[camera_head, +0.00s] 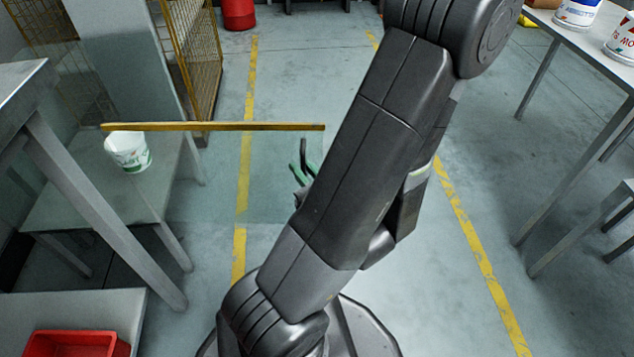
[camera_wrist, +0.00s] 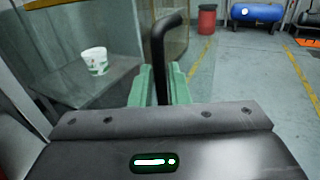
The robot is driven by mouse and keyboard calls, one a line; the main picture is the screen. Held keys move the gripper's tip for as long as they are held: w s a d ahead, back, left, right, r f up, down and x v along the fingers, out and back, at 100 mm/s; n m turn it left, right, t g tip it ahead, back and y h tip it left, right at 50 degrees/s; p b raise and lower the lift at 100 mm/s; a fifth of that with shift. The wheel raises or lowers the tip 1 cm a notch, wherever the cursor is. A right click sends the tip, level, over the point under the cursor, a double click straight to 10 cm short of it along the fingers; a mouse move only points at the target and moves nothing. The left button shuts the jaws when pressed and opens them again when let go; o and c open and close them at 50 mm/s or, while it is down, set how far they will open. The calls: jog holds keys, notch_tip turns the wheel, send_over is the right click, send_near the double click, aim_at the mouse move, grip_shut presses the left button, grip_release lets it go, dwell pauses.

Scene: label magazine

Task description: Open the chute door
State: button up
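The chute door looks like a clear, faintly tinted panel with a yellow-brown top edge (camera_head: 215,127) running level across the left middle of the head view. A dark bent handle (camera_head: 303,153) stands at its right end. The handle also shows in the wrist view (camera_wrist: 160,60), upright and bending right at the top. My gripper (camera_wrist: 160,88) has its green fingers on either side of the handle, apparently touching it. In the head view, my arm partly hides the gripper (camera_head: 304,177). How far the door is open I cannot tell.
A white cup (camera_head: 128,153) stands on a low grey table behind the panel. A red bin (camera_head: 75,345) is at lower left. A table with cans (camera_head: 577,12) stands at right. A yellow mesh cage (camera_head: 190,50) is at the back. The central floor is clear.

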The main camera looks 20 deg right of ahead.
jog(key=p+v, duration=0.2)
jog(key=v, duration=1.1)
jog(key=shift+s+p, duration=0.3)
jog(key=shift+p, duration=0.05)
jog(key=shift+w+d, duration=0.1)
jog(key=shift+b+x, duration=1.4)
jog(key=shift+x, duration=5.35)
